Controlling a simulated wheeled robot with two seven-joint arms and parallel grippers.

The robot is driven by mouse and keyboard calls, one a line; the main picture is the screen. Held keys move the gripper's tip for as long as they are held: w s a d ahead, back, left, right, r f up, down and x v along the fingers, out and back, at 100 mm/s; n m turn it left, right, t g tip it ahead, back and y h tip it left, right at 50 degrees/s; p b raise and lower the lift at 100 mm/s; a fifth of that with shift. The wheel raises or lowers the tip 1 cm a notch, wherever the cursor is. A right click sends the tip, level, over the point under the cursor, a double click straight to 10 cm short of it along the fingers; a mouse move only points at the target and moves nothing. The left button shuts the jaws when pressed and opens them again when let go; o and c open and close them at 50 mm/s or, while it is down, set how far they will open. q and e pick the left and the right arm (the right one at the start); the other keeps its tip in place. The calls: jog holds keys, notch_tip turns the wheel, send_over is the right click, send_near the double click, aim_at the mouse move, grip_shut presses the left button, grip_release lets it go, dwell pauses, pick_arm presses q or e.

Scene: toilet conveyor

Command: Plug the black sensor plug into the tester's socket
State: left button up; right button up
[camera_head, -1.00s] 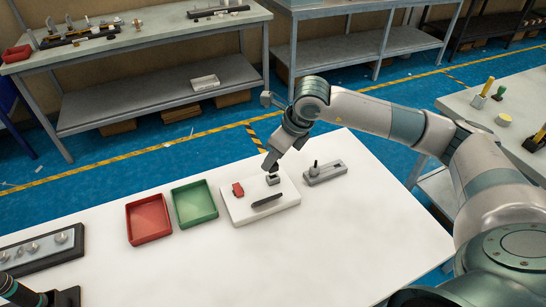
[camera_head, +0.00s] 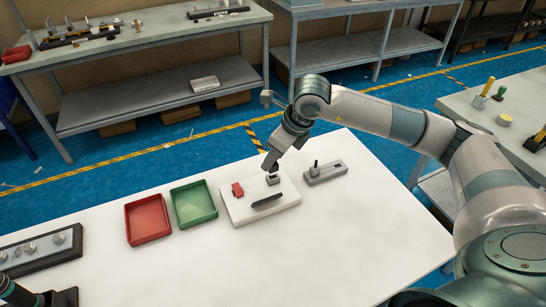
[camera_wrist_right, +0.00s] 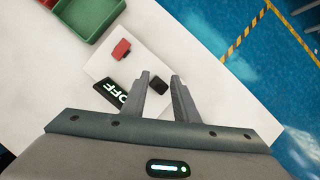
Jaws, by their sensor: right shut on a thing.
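The tester is a white plate (camera_head: 240,212) on the white table, with a red block (camera_head: 238,189), a small dark block (camera_head: 273,180) and a black display bar (camera_head: 268,200). In the right wrist view the display (camera_wrist_right: 115,94) reads OFF, and the red block (camera_wrist_right: 121,49) lies beyond it. My right gripper (camera_head: 269,166) points down at the plate's back edge, over the small dark block. In the wrist view its fingers (camera_wrist_right: 160,84) stand around a black piece (camera_wrist_right: 158,86), apparently the sensor plug. The fingers hide part of it; I cannot tell whether it touches the socket.
A grey block with a black peg (camera_head: 325,172) stands right of the plate. A green tray (camera_head: 194,204) and a red tray (camera_head: 148,219) stand to the left. A dark fixture with grey knobs (camera_head: 40,250) is at far left. The table's front middle is clear.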

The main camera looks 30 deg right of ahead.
jog(key=shift+b, duration=0.4)
dwell(0.7)
jog(key=shift+d+f, duration=0.1)
jog(key=shift+d+f+b, duration=0.1)
jog(key=shift+d+b, duration=0.05)
jog(key=shift+b, duration=0.25)
